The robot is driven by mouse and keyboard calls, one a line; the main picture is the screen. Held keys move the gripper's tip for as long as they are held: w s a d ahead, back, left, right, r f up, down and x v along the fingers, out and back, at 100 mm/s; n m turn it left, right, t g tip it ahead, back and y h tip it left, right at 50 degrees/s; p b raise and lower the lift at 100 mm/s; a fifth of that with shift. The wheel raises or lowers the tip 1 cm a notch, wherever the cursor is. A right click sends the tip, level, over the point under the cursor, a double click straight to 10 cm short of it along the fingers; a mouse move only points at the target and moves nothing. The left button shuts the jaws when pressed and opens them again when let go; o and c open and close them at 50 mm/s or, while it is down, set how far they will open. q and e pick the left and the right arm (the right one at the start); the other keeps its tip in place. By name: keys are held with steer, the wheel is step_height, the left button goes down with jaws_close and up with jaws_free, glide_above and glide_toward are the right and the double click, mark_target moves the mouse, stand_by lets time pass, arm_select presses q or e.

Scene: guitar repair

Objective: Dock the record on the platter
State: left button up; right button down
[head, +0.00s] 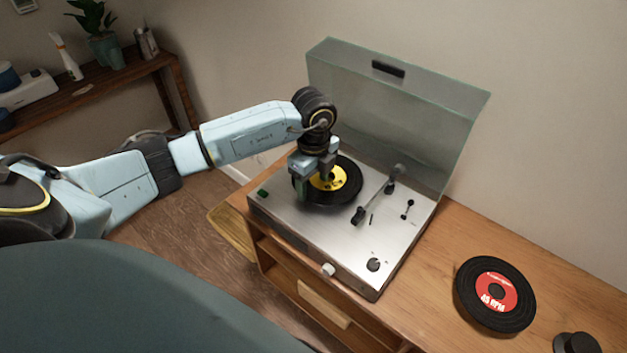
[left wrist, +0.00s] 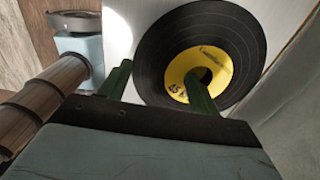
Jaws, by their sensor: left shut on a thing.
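The black record with a yellow label (head: 346,190) is over the platter area of the silver turntable (head: 320,231). It hides the platter, and I cannot tell whether it rests flat on it or is slightly raised. My left gripper (head: 303,186) is shut on the record at its left side, pointing down. In the left wrist view the record (left wrist: 160,50) shows its grooves, yellow label and dark centre hole. There, one green finger of my left gripper (left wrist: 157,83) is beside the rim and the other overlaps the label. My right gripper is not in view.
The tonearm (head: 375,197) lies right of the record. The clear lid (head: 400,105) stands open behind. A stack of black records with a red label (head: 495,290) and a dark round object (head: 577,343) sit on the wooden cabinet (head: 455,235). A shelf (head: 105,85) is far left.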

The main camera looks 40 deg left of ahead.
arm_select(q)
steer(key=shift+r, duration=0.1)
stand_by(0.3)
steer(key=shift+f, duration=0.55)
steer(key=shift+s+f+b, duration=0.15)
steer(key=shift+f+b, duration=0.15)
steer(key=shift+f, duration=0.05)
